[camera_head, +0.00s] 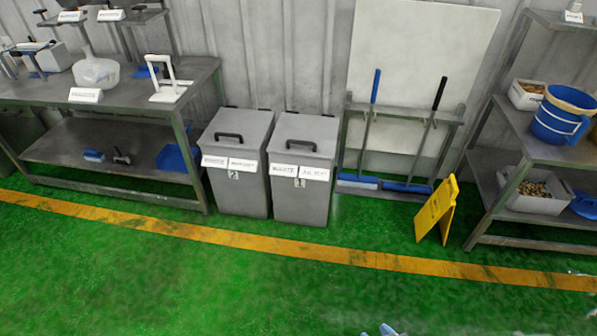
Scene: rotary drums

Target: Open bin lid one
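Two grey bins stand side by side against the wall. The right bin (300,205) carries a small tag that looks like a 1, and the left bin (240,195) one that looks like a 2. The lid of bin one (310,128) is shut, with a dark handle (301,145) on top near its front edge. The lid of bin two (243,122) is shut too. Small pale-blue tips at the bottom edge, right of centre, may be my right gripper (387,330); whether it is open cannot be seen. My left gripper is not in view.
A metal table (130,95) stands left of the bins. A rack (408,112) with blue brooms stands to their right, then a yellow floor sign (436,210) and shelving (530,140). The green floor (200,280) before the bins is clear, crossed by a yellow line.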

